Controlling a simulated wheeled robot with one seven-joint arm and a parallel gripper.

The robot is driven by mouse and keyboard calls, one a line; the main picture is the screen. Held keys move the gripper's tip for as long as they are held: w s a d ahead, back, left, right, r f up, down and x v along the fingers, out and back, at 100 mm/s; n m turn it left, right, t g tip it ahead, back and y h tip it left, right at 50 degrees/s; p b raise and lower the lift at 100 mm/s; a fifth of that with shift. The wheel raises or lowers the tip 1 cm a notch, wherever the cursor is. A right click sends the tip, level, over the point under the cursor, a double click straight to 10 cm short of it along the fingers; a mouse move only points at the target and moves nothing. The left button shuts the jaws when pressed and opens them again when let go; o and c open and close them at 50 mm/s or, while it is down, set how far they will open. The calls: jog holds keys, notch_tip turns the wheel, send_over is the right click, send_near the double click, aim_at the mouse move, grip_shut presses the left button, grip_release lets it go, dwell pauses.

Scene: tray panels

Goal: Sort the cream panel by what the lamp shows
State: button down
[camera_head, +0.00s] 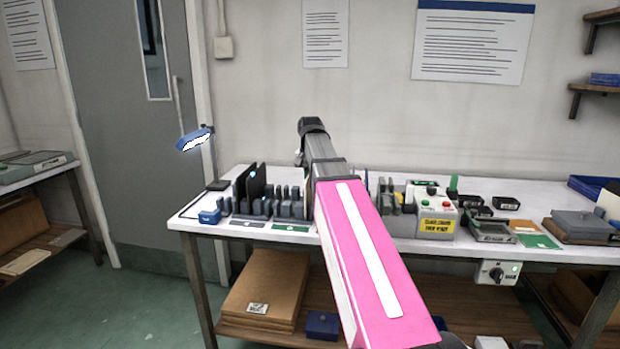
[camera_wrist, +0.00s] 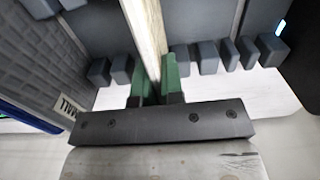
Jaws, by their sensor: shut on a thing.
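In the wrist view my gripper (camera_wrist: 156,88) has its green fingertips closed on the thin edge of the cream panel (camera_wrist: 148,28). The panel stands edge-on to the camera and runs up out of the picture. Grey rack posts (camera_wrist: 207,60) stand in rows on both sides of it. I cannot tell whether its lower edge touches the rack. In the head view my pink and white arm hides the gripper and the panel. A control box (camera_head: 436,222) with red and green buttons and a yellow label stands right of the arm. Which light is the task's lamp is unclear.
Dark panels (camera_head: 255,184) stand upright in the grey posts at the bench's left. Black trays (camera_head: 507,203) and a grey block (camera_head: 583,222) lie on the right.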

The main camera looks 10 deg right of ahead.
jog(key=c, duration=1.2)
grip_release()
jog(key=shift+o, duration=0.2)
notch_tip(320, 180, up, 10)
jog(key=shift+f, duration=0.1)
jog(key=shift+r, duration=0.5)
